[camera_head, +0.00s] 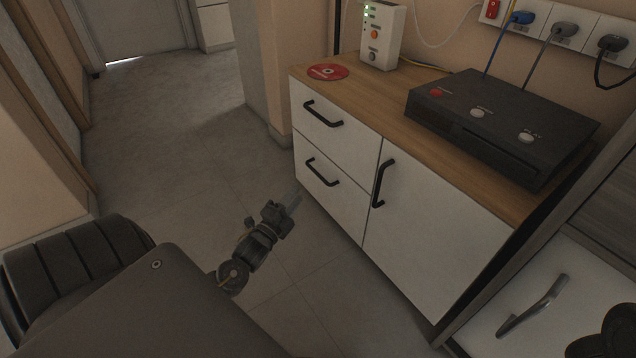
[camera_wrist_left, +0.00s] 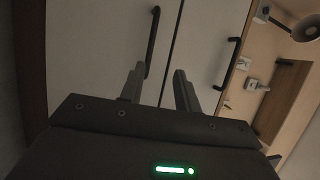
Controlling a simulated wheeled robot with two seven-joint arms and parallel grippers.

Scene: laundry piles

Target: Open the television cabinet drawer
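The white cabinet with a wooden top (camera_head: 385,112) stands right of centre in the head view. Its left side has an upper drawer with a black handle (camera_head: 323,114) and a lower drawer with a black handle (camera_head: 321,172); both look closed. My left gripper (camera_head: 294,198) is in front of and below the lower handle. In the left wrist view, which is turned sideways, its two fingers (camera_wrist_left: 160,88) are apart and nothing is held. The lower handle (camera_wrist_left: 153,42) appears beyond and between them, seemingly not touched. The upper handle (camera_wrist_left: 231,75) is further right. My right gripper cannot be made out.
A cabinet door with a black handle (camera_head: 381,183) adjoins the drawers. A black box (camera_head: 490,115), a red disc (camera_head: 328,72) and a white device (camera_head: 382,38) rest on top. Another white front with a silver handle (camera_head: 533,306) is at lower right. The floor (camera_head: 165,150) at left is clear.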

